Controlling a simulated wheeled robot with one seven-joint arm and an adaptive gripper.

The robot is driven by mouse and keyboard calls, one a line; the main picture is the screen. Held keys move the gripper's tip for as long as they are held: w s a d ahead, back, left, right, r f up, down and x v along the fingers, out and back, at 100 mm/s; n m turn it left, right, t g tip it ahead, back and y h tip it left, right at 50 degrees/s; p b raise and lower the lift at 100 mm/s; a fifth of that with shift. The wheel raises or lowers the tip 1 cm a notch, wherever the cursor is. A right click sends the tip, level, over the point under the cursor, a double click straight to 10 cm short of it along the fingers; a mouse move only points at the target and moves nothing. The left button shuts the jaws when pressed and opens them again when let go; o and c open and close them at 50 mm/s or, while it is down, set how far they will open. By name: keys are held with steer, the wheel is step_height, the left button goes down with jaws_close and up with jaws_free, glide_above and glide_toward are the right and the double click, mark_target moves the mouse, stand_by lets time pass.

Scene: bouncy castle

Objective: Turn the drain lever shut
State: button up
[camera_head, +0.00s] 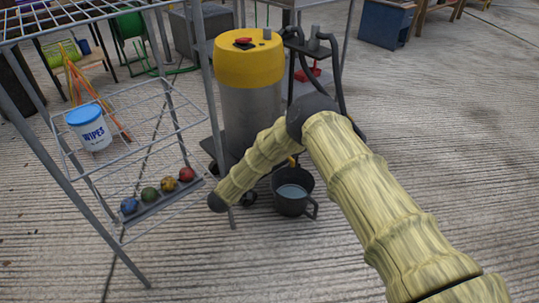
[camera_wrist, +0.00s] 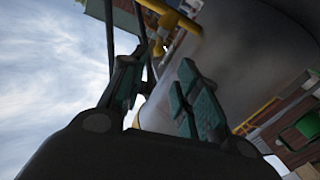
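A wet vacuum with a yellow lid (camera_head: 250,62) and grey metal tank (camera_head: 250,115) stands upright at the centre of the head view. A small orange-yellow piece (camera_head: 292,161), which looks like the drain lever, shows low beside my arm above a dark bucket (camera_head: 292,193). In the wrist view, a yellow bar (camera_wrist: 172,18) that seems to be the lever lies beyond my fingertips, near the tank (camera_wrist: 225,65). My gripper (camera_wrist: 158,80) is open, its teal-padded fingers apart with nothing seen held. In the head view my gripper is not clearly visible.
A wire rack (camera_head: 135,120) at left holds a wipes tub (camera_head: 90,127) and several coloured balls (camera_head: 158,193). Black hoses (camera_head: 335,70) hang right of the vacuum. The bucket, with liquid inside, stands on the floor. Open concrete (camera_head: 450,130) lies right.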

steer(key=shift+s+a+f, duration=0.25)
steer(key=shift+s+f, duration=0.05)
steer(key=shift+s, duration=0.25)
steer(key=shift+s+a+f, duration=0.25)
steer(key=shift+s+f, duration=0.05)
steer(key=shift+s, duration=0.2)
